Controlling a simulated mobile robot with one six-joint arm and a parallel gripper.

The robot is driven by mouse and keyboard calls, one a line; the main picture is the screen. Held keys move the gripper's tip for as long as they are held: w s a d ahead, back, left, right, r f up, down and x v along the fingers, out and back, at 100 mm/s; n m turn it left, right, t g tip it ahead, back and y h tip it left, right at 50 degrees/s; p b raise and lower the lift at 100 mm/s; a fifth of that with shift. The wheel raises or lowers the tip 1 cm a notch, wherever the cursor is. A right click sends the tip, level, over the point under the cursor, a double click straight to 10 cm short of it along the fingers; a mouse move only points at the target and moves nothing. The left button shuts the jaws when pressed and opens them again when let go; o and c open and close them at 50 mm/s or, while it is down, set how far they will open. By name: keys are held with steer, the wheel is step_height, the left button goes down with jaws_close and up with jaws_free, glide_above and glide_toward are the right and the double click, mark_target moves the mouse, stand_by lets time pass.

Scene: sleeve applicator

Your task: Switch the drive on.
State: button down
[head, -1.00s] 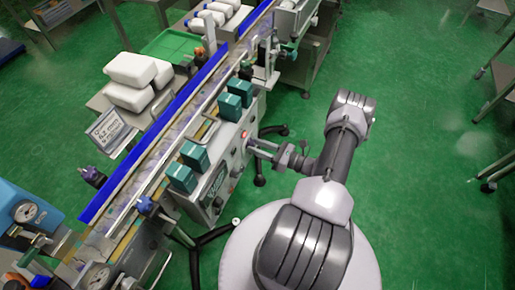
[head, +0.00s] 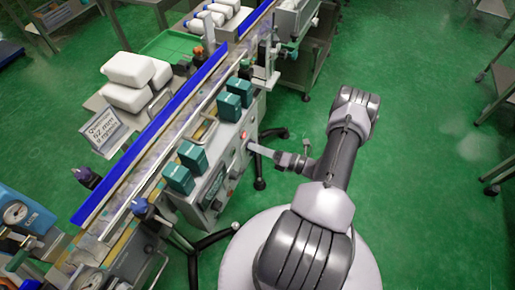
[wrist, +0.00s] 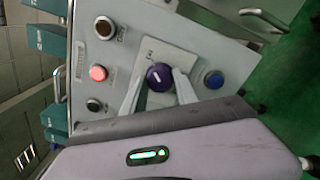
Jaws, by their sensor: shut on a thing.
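The rotary switch, a dark purple knob (wrist: 159,76) with a short white mark, sits on a light label plate on the grey control panel (wrist: 125,55). In the wrist view the mark is slightly tilted. My gripper (head: 253,147) reaches the panel from the right in the head view. Its two pale fingers lie on either side of the knob and are shut on it. In the head view the knob is hidden at the fingertips.
A red lamp (wrist: 98,73) is lit on the panel. A dark button (wrist: 93,105), a brownish round fitting (wrist: 104,27) and a blue button (wrist: 214,80) are near the knob. Teal boxes (head: 193,157) stand along the conveyor. Green floor right of my arm is free.

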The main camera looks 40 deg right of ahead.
stand_by(0.4)
steer(key=c, duration=0.9)
jaws_free()
steer(key=shift+c, duration=0.2)
steer(key=p+v, duration=0.3)
steer(key=v, duration=1.4)
steer(key=shift+s, duration=0.25)
